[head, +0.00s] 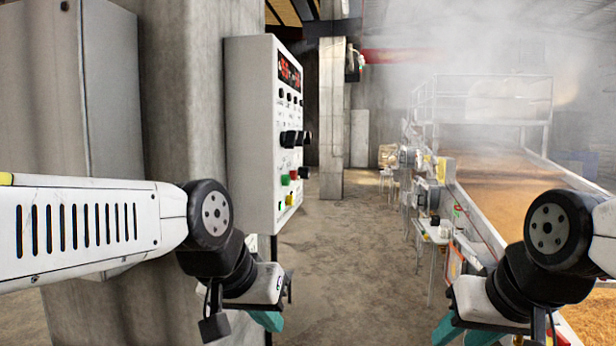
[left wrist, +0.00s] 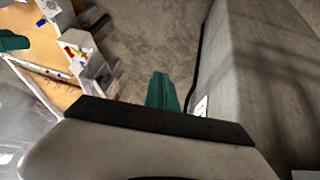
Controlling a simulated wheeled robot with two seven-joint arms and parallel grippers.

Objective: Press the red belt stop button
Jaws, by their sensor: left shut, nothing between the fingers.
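The white control panel (head: 262,150) stands left of centre in the head view, its button face turned right and seen at a steep angle. Low on that face is a small red button (head: 293,174), close to a green button (head: 285,180). I cannot read any label marking the belt stop. My left gripper (head: 268,320) is below the panel, pointing down, shut and empty, apart from the buttons. Its teal fingers (left wrist: 162,92) are together in the left wrist view, over the floor. My right gripper (head: 455,331) is low at right, partly cut off, its jaw gap unclear.
A concrete pillar (head: 185,110) and grey cabinet (head: 100,90) stand left of the panel. Black knobs (head: 290,139) and a yellow button (head: 290,199) are also on the panel. A conveyor of grain (head: 510,180) runs along the right under steam. The floor (head: 350,240) between is open.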

